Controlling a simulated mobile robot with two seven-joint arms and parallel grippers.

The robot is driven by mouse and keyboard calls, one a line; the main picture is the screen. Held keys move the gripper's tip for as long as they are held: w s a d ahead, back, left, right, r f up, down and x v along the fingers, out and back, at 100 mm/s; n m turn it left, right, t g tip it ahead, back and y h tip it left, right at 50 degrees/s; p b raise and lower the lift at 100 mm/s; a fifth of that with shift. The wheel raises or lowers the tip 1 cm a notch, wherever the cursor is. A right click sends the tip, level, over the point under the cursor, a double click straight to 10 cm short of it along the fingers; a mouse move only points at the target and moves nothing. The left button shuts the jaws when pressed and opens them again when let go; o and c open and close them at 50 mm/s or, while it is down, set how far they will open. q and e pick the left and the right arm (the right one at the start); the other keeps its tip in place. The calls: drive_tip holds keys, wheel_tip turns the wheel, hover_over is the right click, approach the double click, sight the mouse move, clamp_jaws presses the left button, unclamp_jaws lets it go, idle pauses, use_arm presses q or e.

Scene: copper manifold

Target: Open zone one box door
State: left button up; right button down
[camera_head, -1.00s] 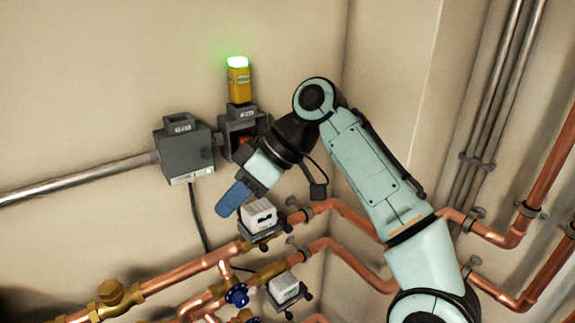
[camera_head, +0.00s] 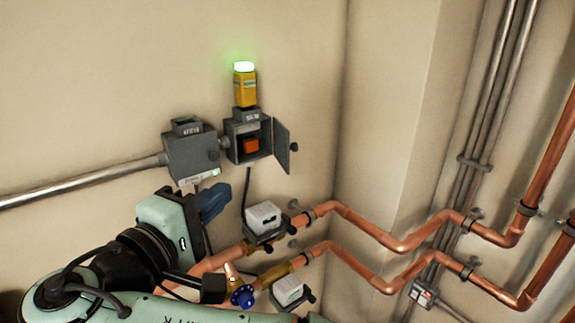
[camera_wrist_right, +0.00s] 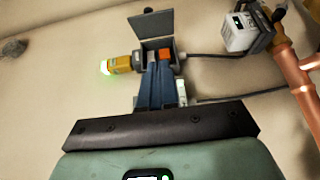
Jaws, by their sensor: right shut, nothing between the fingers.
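A small grey box (camera_head: 236,153) on the wall has its door (camera_head: 284,148) swung open to the right. An orange-red part (camera_head: 251,145) shows inside. The box, its door (camera_wrist_right: 150,24) and the orange part (camera_wrist_right: 166,55) also show in the right wrist view. The labels are too small to read. My right gripper (camera_head: 215,199) has blue fingers, shut and empty, below and left of the open box, apart from the door. In the right wrist view the fingers (camera_wrist_right: 159,84) overlap the box's lower edge in the picture. My left gripper is not in view.
A yellow beacon (camera_head: 245,88) with a lit green top stands above the open box. A second grey box (camera_head: 192,155), closed, is on its left, with a conduit (camera_head: 80,182). White-topped valve units (camera_head: 263,215) and copper pipes (camera_head: 400,243) run below and right.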

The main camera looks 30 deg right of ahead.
approach(285, 154)
drive_tip(key=w, duration=0.4)
drive_tip(key=d, duration=0.4)
drive_tip(key=shift+s+d+f, duration=0.15)
drive_tip(key=shift+s+f, duration=0.05)
drive_tip(key=shift+s+d, duration=0.2)
drive_tip(key=shift+d, duration=0.15)
drive_tip(key=shift+w, duration=0.1)
